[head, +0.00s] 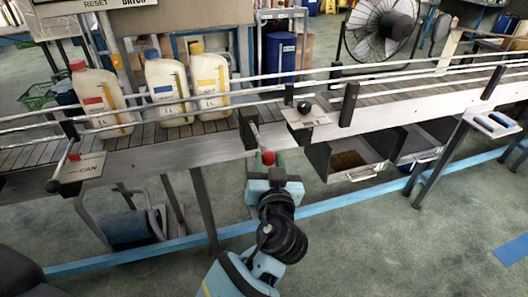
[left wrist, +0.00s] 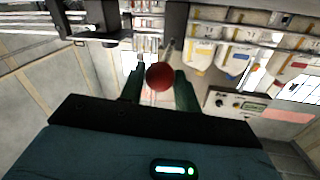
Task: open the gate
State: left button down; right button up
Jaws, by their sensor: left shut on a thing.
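The gate lever is a thin metal rod (head: 257,135) ending in a red ball knob (head: 268,158), at the near edge of the conveyor. The rod points down toward me. My left gripper (head: 268,168) is shut on the red knob from below. In the left wrist view, the knob (left wrist: 160,76) sits between the two dark fingertips of my left gripper (left wrist: 159,88). The rod runs up beyond the knob to a black post (head: 248,128). Whether the gate blocks the lane is hard to tell. My right gripper is not in view.
Three cream bottles stand on the conveyor (head: 40,155) left of the lever: red-label (head: 100,100), blue-label (head: 166,92) and yellow-label (head: 209,85). A black knob (head: 304,107) is right of the lever. Open drawers (head: 350,172) hang below the conveyor.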

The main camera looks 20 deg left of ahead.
pick_arm(q)
jog(key=shift+s, duration=0.1)
jog(key=c, duration=1)
grip_release()
jog(key=shift+c, duration=0.2)
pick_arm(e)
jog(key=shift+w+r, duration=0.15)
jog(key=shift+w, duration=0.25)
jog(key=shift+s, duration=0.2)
